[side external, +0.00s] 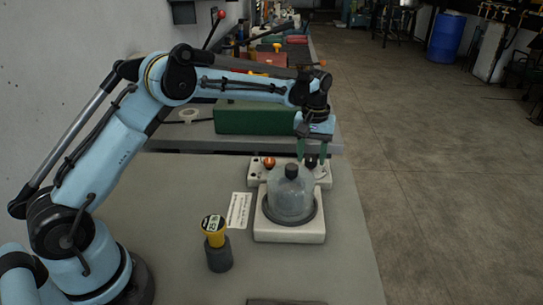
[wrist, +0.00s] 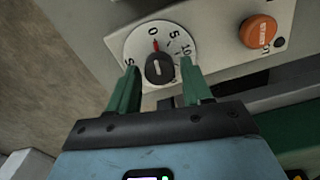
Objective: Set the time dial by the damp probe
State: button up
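The time dial (wrist: 133,45) is a white round face with 0, 5 and 10 legible, a red mark by the 0 and a black knob (wrist: 160,68) with a white line. The knob also shows in the side view (side external: 311,161). My gripper (wrist: 160,72) has green fingers apart, one on each side of the knob, with gaps visible. It points down over the panel in the side view (side external: 311,155). The damp probe (side external: 215,231), yellow with a small dark-and-white readout, stands upright in a dark grey holder (side external: 220,256). I cannot read its figures surely.
An orange knob (wrist: 258,31) sits beside the dial on the pale panel (side external: 257,178). A clear bell jar (side external: 291,196) stands on a white base (side external: 290,234) in front. A printed card (side external: 239,211) lies left of it. A green box (side external: 252,121) is behind.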

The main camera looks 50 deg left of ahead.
jog(key=c, duration=0.8)
jog(key=shift+o, duration=0.2)
jog(key=shift+m, duration=0.3)
jog(key=m, duration=0.9)
jog(key=shift+w+d+m, duration=0.1)
jog(key=shift+m, duration=0.3)
jog(key=m, duration=0.3)
jog(key=shift+m, duration=0.3)
jog(key=m, duration=0.3)
jog(key=shift+d+m, duration=0.1)
jog(key=shift+m, duration=0.2)
jog(key=m, duration=0.6)
